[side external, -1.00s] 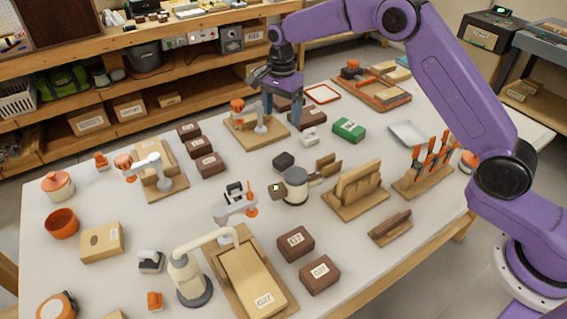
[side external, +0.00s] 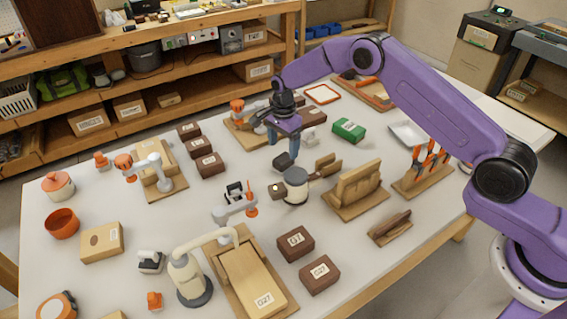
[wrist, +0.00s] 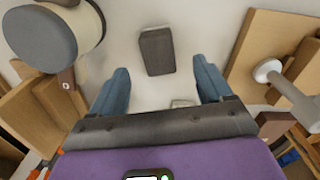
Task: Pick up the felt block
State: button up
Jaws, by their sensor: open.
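A small dark grey block (wrist: 156,50), which looks like the felt block, lies on the white bench top in the wrist view. My gripper (wrist: 161,70) is open, with one blue finger on each side of the block's line and clear bench showing between block and fingers. In the side external view my gripper (side external: 285,155) points down low over the bench, just behind the grey-and-cream round device.
The round device (side external: 296,185) stands close in front of my gripper. A wooden slotted stand (side external: 357,190) is to the right, and a green box (side external: 349,130) is behind right. Brown boxes (side external: 210,164) stand to the left. A wooden board (wrist: 262,50) shows right in the wrist view.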

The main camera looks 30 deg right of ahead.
aim_at(283, 158)
jog(key=shift+s+f, duration=0.1)
jog(key=shift+f, duration=2.85)
jog(key=c, duration=1.1)
